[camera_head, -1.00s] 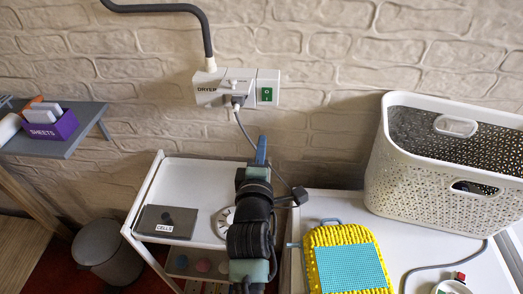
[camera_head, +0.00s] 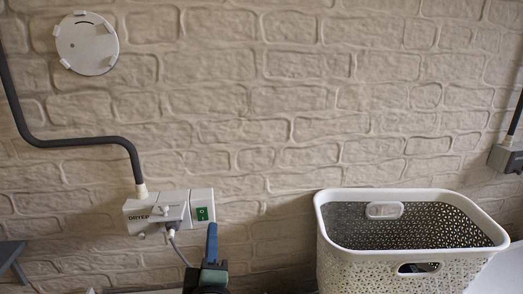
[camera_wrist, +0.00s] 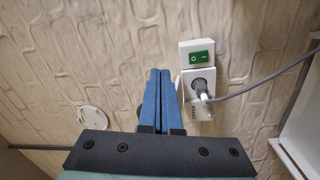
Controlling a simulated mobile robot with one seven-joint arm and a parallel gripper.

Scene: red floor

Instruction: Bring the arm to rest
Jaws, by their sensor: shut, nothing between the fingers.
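My gripper (camera_head: 211,243) shows at the bottom of the head view, in front of the brick wall just right of the dryer socket. Only its blue fingers and dark wrist show there; the rest of my arm is below the frame. In the wrist view my gripper (camera_wrist: 159,75) has its two blue fingers side by side, shut, with nothing held. The fingers point toward the wall, beside the socket unit. The distance from the fingertips to the wall is hard to tell.
The dryer socket (camera_head: 157,212) with a green switch (camera_head: 202,214) and a plugged cable is close to my gripper; the socket also shows in the wrist view (camera_wrist: 197,82). A white perforated basket (camera_head: 350,270) stands to the right. A round white plate (camera_head: 87,43) is on the wall.

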